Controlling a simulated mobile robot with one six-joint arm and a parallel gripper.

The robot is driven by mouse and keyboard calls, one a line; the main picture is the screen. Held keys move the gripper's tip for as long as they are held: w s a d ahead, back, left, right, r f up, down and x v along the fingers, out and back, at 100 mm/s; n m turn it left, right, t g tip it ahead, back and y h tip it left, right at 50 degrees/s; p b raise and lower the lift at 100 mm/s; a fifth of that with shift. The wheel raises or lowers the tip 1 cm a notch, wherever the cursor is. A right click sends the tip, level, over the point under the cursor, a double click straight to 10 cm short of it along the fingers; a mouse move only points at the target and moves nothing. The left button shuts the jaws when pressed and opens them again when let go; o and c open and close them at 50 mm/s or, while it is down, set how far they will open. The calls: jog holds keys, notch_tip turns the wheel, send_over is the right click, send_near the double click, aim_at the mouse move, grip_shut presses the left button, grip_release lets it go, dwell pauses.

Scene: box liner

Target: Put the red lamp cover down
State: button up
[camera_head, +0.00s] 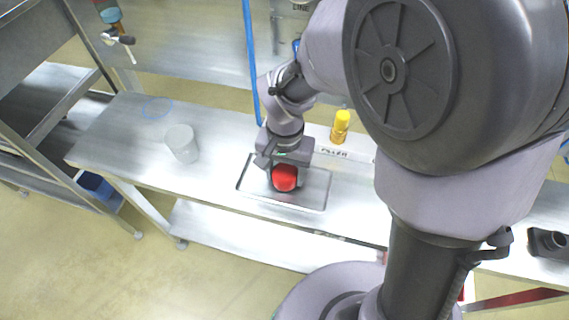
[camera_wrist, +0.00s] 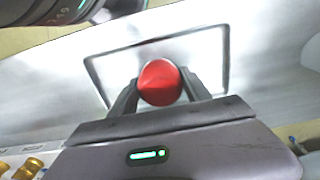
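The red lamp cover (camera_head: 285,178) is a small rounded red piece at my gripper, over the metal tray on the bench in the head view. My gripper (camera_head: 284,184) points down at the tray. In the wrist view the red lamp cover (camera_wrist: 160,83) sits between the two dark fingers of my gripper (camera_wrist: 160,92), which touch its sides. The tray (camera_head: 318,206) is shallow with a dark rim, and its rim also shows in the wrist view (camera_wrist: 228,62). I cannot tell whether the cover touches the tray floor.
A pale cup (camera_head: 182,144) stands on the metal bench (camera_head: 120,125) to the left. A yellow bottle (camera_head: 340,127) stands behind the tray by a white label strip. A blue hose (camera_head: 250,60) hangs behind. The bench between cup and tray is clear.

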aim_at(287, 171)
jog(key=o, duration=0.3)
notch_tip(287, 171, up, 13)
jog(key=p, duration=0.6)
jog(key=s+d+r+t, duration=0.2)
jog(key=s+r, duration=0.1)
jog(key=s+d+r+t+y, duration=0.1)
jog(key=s+d+r+t, duration=0.1)
jog(key=s+r, duration=0.1)
jog(key=s+d+r+t+y, duration=0.1)
jog(key=s+d+r, duration=0.1)
jog(key=s+r, duration=0.2)
jog(key=shift+s+d+t, duration=0.35)
jog(key=shift+s+t, duration=0.05)
jog(key=shift+s, duration=0.25)
jog(key=shift+f+b, duration=0.25)
jog(key=shift+b, duration=0.1)
